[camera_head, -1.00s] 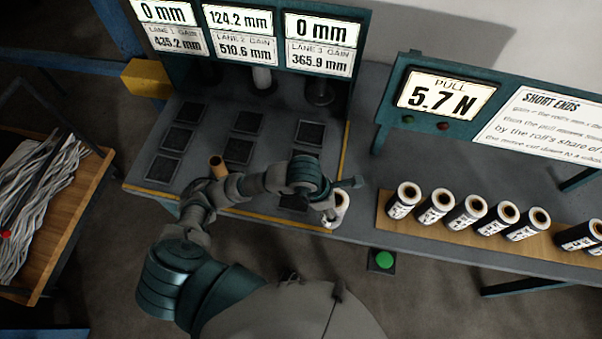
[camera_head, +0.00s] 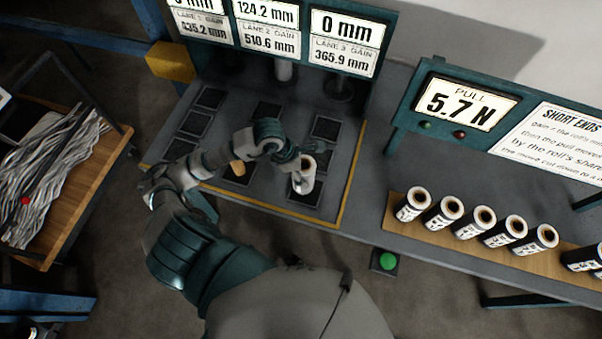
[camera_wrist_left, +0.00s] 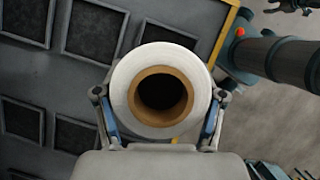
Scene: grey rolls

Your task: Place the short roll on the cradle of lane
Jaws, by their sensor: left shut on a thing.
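My left gripper (camera_head: 304,166) is shut on a white roll (camera_head: 302,181) with a brown core, held upright over the front of the lane 3 column of dark square pads. In the left wrist view the roll (camera_wrist_left: 160,58) sits between both fingers, its open core facing the camera. The front lane 3 pad (camera_head: 306,195) shows partly behind and below the roll. I cannot tell whether the roll touches it. My right gripper is not in view.
A brown tube (camera_head: 237,168) stands at the front of the middle lane. A display reads 5.7 N (camera_head: 465,103). A green button (camera_head: 388,261) is below the bench. A wooden cart (camera_head: 85,185) is at left.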

